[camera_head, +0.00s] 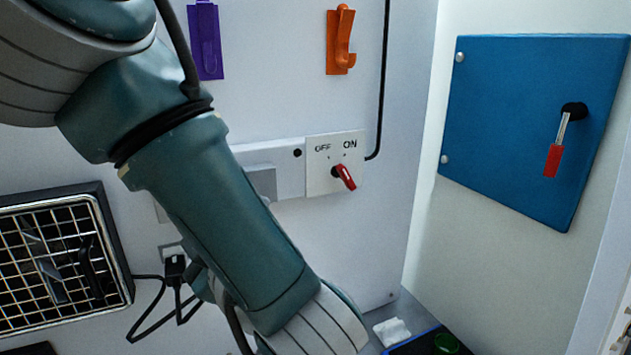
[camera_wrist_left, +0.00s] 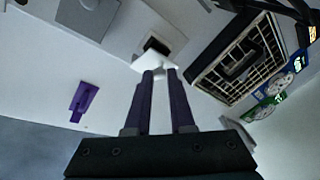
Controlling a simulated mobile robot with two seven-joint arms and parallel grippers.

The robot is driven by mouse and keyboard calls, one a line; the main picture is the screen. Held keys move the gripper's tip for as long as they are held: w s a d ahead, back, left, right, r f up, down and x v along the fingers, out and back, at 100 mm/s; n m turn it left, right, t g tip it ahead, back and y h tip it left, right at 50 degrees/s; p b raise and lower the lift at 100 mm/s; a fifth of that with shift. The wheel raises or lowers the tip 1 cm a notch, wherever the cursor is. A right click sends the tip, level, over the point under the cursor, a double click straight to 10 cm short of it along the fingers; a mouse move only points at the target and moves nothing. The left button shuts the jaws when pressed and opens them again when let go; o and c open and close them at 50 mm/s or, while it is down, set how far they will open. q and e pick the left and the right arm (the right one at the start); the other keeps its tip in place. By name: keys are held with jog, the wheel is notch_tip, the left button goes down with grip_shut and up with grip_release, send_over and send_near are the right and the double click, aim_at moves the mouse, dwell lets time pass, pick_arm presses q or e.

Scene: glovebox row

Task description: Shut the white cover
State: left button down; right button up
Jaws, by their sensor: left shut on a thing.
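The white cover (camera_wrist_left: 146,66) shows in the left wrist view as a small pale flap at the edge of a dark opening (camera_wrist_left: 157,45) in a light wall plate. It appears to stand away from the opening. My left gripper (camera_wrist_left: 160,72) has two purple fingers, shut on the flap at their tips. How much of the flap lies between them is hard to see. In the head view my left arm crosses the wall from the upper left; the gripper and the cover do not show there. My right gripper is in neither view.
A metal grille (camera_head: 62,262) is on the wall at left. A red OFF/ON switch (camera_head: 344,177), a purple hook (camera_head: 206,40) and an orange hook (camera_head: 340,40) are on the wall. A blue panel (camera_head: 530,125) with a red-handled lever is at right. A plugged cable hangs below.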

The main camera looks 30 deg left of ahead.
pick_arm(q)
jog(key=shift+w+a+f+n+t+y+b, duration=0.35)
jog(key=shift+f+y+b, duration=0.35)
jog(key=shift+y+b, duration=0.6)
jog(key=shift+w+a+f+n+t+y+b, duration=0.15)
jog(key=shift+f+n+y+b, duration=0.45)
jog(key=shift+b, duration=1.05)
jog(key=shift+w+a+f+n+t+y+b, duration=0.15)
jog(key=shift+a+f+n+t+y+b, duration=0.15)
jog(key=shift+f+y+b, duration=0.8)
pick_arm(e)
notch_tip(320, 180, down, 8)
jog(key=shift+b, duration=0.4)
pick_arm(q)
jog(key=shift+r, duration=0.35)
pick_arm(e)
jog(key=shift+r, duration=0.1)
pick_arm(q)
jog(key=c, duration=0.8)
grip_release()
